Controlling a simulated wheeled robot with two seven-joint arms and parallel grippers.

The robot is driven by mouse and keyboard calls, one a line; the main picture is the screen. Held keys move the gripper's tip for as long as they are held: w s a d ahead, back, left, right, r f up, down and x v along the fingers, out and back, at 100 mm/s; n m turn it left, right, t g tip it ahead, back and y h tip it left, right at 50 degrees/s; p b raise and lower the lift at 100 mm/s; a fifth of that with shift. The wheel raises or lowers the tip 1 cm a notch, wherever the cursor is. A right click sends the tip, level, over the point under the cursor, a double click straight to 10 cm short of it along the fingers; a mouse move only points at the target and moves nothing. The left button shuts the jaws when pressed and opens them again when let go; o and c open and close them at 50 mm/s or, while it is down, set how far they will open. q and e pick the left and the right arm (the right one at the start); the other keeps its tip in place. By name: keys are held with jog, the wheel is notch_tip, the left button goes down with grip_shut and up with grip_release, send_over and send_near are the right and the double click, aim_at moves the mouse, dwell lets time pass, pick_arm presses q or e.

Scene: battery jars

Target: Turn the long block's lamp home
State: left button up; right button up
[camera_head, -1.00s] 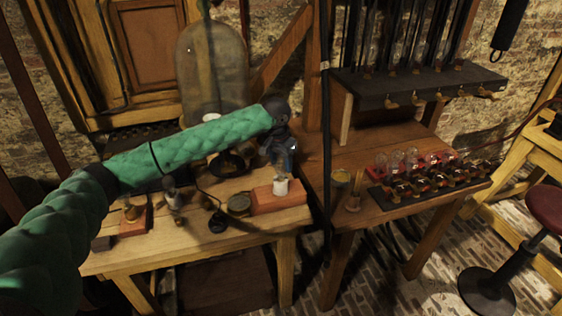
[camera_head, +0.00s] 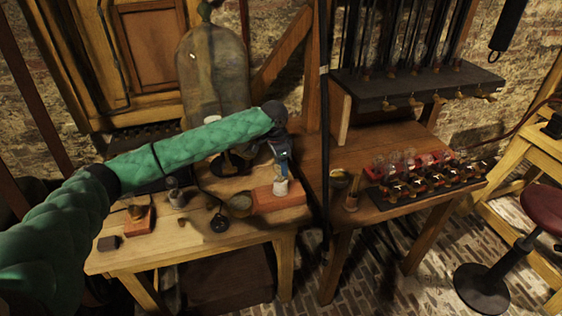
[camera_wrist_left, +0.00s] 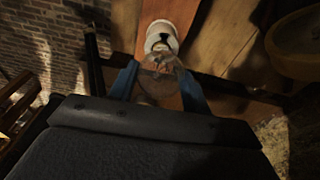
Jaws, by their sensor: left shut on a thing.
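The long block (camera_head: 290,199) is a reddish-orange wooden base near the right end of the left table. A white socket (camera_head: 281,188) stands on it. In the wrist view the white socket (camera_wrist_left: 161,36) sits on the block (camera_wrist_left: 207,30), and a clear glass lamp (camera_wrist_left: 160,77) is at its near end. My left gripper (camera_head: 281,165) is above the socket, its blue fingers on both sides of the lamp, shut on it. The wrist view also shows the fingers of this gripper (camera_wrist_left: 158,84). Whether the lamp is fully seated cannot be told. My right gripper is not in view.
A smaller block with a lamp (camera_head: 138,217) is at the table's left. A glass bell jar (camera_head: 213,80) stands behind my arm. A dark upright post (camera_head: 325,150) is close on the right. A rack of lamps (camera_head: 425,180) sits beyond it.

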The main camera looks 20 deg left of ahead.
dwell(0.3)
pick_arm(q)
jog(key=shift+r+m+p, duration=0.1)
jog(key=shift+m+p, duration=0.45)
jog(key=shift+m, duration=0.35)
jog(key=m+p, duration=0.1)
jog(key=m, duration=0.2)
jog(key=shift+g, duration=0.3)
jog(key=shift+m, duration=0.9)
jog(key=shift+m+p, duration=0.7)
jog(key=shift+m, duration=0.4)
jog(key=m, duration=0.3)
jog(key=shift+s+m+g, duration=0.1)
jog(key=shift+m+g, duration=0.2)
jog(key=shift+g, duration=0.1)
